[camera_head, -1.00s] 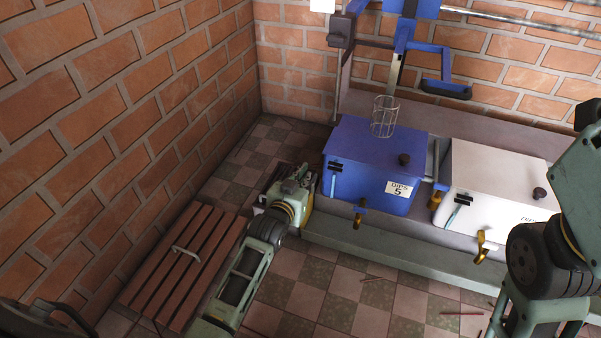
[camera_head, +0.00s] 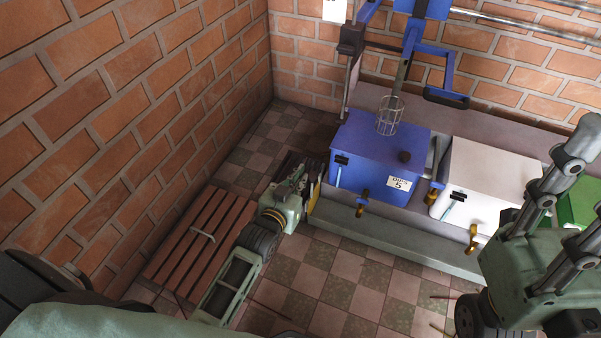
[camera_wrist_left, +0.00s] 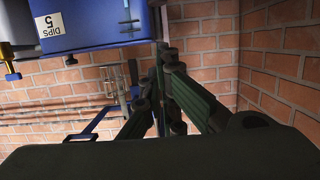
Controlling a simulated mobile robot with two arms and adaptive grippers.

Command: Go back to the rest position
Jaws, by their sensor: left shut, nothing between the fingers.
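My left gripper (camera_head: 303,182) is shut and empty. It is low beside the left end of the blue dip box, near the wooden slats. In the left wrist view its fingertips (camera_wrist_left: 163,62) meet with nothing between them. I cannot tell whether it touches the box. My right arm fills the lower right of the head view. Its gripper (camera_head: 570,185) shows large and close to the camera, cut by the picture edge. I cannot tell whether it is open or shut.
The blue box (camera_head: 375,158) labelled DIPS 5 stands beside a white box (camera_head: 485,185) on a ledge (camera_head: 400,238). A wire basket (camera_head: 389,115) hangs above the blue box. Slatted wood (camera_head: 200,240) lies by the left brick wall (camera_head: 120,120). The checkered floor (camera_head: 350,290) in front is mostly clear.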

